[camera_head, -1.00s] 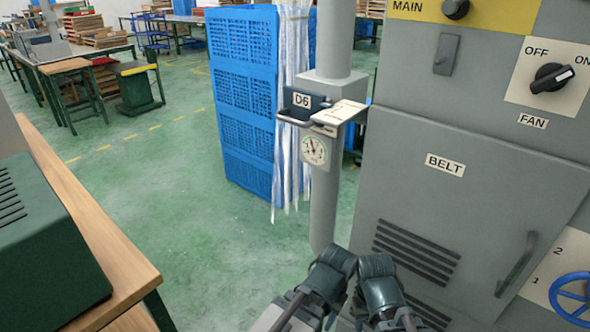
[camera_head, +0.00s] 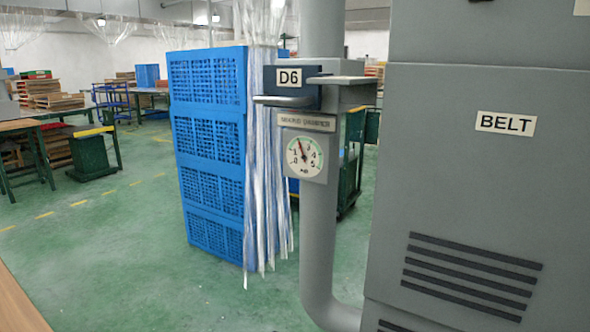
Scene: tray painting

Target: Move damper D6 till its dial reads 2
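Damper D6 is a dark box with a white D6 label (camera_head: 289,77) on a grey vertical pipe (camera_head: 319,220), left of the grey cabinet. A grey bar handle (camera_head: 284,101) sticks out to the left below the label. The round white dial (camera_head: 304,157) hangs under it on a grey plate. The scale has a green part, but the figures are too small to read the value surely. Neither of my grippers is in view, and nothing touches the handle.
The grey cabinet with the BELT label (camera_head: 506,123) fills the right side. A blue crate stack (camera_head: 208,150) and clear strip curtains (camera_head: 262,190) stand just behind the pipe on the left. Green floor (camera_head: 120,260) is open at lower left. A wooden table edge (camera_head: 15,305) shows there.

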